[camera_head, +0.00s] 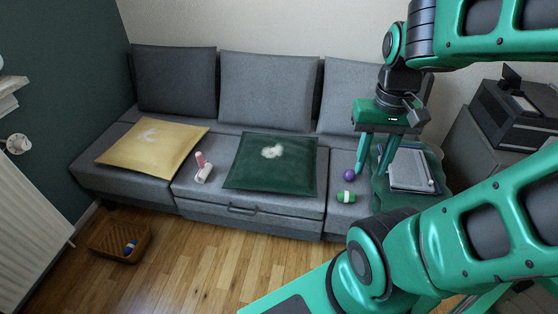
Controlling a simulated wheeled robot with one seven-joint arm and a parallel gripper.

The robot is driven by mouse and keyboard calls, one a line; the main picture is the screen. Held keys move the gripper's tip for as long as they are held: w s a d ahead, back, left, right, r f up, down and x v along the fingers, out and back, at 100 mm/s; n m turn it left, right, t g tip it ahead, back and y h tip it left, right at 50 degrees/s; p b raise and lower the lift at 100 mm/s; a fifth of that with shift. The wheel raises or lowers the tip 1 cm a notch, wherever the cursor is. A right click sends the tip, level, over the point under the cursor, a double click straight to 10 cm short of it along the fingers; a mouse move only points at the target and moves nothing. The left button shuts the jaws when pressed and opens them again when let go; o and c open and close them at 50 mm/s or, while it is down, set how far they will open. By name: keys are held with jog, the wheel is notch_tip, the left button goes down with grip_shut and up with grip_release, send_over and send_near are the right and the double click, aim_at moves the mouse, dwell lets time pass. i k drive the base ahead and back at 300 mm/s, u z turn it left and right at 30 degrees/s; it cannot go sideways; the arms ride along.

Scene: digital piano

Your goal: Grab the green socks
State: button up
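A small bright green rolled item with a pale band, which looks like the green socks (346,197), lies on the front part of the grey sofa seat, right of the dark green cushion. My gripper (371,176) is above the right end of the sofa, pointing down. Its two green fingers are spread apart with nothing seen between them. The fingertips appear a little above and to the right of the socks in the picture; the height gap cannot be told.
A purple ball (350,174) lies close to the socks, near the left fingertip. A dark green cushion (260,178), a yellow cushion (150,150) and pink and white items (202,173) are on the sofa (250,205). A wicker basket (105,241) stands on the floor. Open floor lies in front.

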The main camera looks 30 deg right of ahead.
aim_at(345, 196)
jog(key=z, duration=1.85)
jog(key=k, duration=1.05)
jog(key=u, duration=0.5)
jog(key=i, duration=0.5)
jog(key=u, duration=0.05)
